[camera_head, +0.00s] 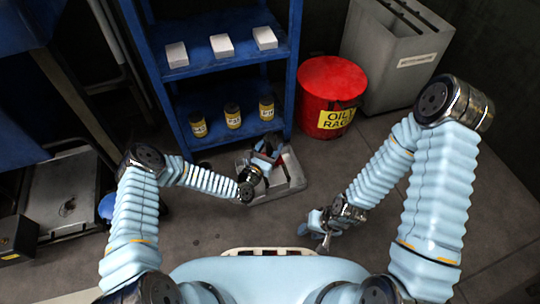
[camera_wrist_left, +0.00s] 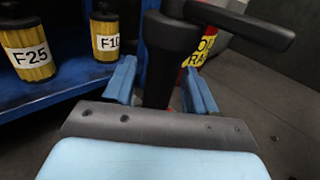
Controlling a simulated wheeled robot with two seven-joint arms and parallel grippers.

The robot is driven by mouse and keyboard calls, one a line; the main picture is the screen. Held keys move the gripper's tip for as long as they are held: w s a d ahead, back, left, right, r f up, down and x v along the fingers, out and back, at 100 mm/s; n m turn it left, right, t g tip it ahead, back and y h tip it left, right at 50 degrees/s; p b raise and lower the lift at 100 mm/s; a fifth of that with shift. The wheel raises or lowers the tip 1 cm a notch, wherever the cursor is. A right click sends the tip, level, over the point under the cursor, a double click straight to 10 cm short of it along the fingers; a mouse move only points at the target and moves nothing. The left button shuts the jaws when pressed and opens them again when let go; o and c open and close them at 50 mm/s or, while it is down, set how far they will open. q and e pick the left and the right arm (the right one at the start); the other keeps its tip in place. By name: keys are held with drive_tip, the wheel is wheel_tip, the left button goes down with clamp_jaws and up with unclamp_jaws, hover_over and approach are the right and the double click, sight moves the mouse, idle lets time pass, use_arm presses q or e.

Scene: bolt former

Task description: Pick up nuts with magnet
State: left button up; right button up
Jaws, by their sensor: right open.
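In the left wrist view a black T-shaped handle (camera_wrist_left: 172,45), which looks like the magnet tool, stands between the two blue fingers of my left gripper (camera_wrist_left: 165,88). In the head view my left gripper (camera_head: 264,158) is over a grey tray-like base (camera_head: 290,178) on the floor, in front of the blue shelf. My right gripper (camera_head: 322,228) is open and empty, low over the floor right of centre. I cannot make out any nuts. The magnet's lower end is hidden.
The blue shelf (camera_head: 231,68) holds white boxes (camera_head: 221,46) above and yellow-labelled jars (camera_head: 232,117) below. A red oily-rags bin (camera_head: 327,88) and a grey bin (camera_head: 396,58) stand at its right. A machine is at left.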

use_arm(q)
clamp_jaws()
drive_tip(key=shift+r, duration=0.1)
